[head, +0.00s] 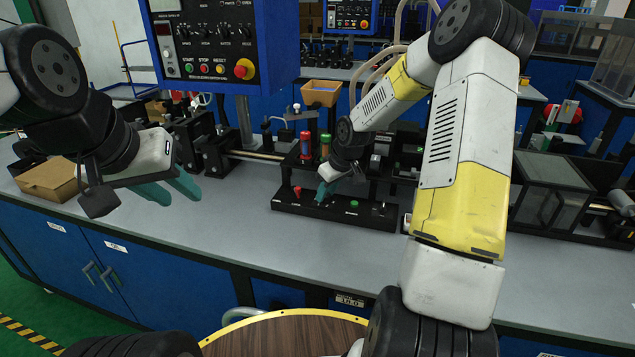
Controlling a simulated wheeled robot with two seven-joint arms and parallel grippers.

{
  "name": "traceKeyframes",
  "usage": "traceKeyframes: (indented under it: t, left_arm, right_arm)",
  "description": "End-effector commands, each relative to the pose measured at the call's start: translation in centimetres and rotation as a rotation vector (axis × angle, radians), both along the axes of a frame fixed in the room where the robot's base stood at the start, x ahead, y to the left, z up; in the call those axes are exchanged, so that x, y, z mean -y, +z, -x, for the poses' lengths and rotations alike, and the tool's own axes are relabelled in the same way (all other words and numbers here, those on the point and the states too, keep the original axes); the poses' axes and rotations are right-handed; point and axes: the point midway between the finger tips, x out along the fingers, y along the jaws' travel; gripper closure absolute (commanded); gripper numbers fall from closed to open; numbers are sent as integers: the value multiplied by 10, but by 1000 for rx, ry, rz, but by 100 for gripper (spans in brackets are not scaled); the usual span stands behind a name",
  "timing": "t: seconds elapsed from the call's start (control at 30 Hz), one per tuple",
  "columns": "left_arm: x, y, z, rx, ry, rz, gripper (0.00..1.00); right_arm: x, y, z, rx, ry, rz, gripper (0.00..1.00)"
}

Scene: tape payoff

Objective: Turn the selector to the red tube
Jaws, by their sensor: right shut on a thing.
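A red tube (305,144) and a green tube (325,146) stand upright side by side in a black fixture on the bench. In front of them is a low black panel (375,219) with a red marker (297,191) on its left and a green marker (353,204) on its right. My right gripper (321,196) reaches down between these markers, with its teal fingers shut on the selector, which they largely hide. I cannot tell which way the selector points. My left gripper (172,192) hangs over the bench at the left, its teal fingers apart and empty.
A blue control box (212,45) with buttons and a red emergency stop hangs above the bench. A cardboard box (52,180) lies at the left. Black machinery with a metal shaft (258,156) stands behind. The grey bench top (225,215) is clear left of the panel.

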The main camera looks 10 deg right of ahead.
Motion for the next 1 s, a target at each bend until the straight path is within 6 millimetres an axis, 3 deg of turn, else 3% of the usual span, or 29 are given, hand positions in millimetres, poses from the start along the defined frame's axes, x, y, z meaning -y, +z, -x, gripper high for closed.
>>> traceKeyframes:
  t: [0.6,1.0]
  left_arm:
    - [0,0,0,0,0,0,64]
    - [0,0,0,0,0,0,64]
  right_arm:
    - [-6,1,0,3,-548,1,100]
    - [-5,1,0,1,-747,0,100]
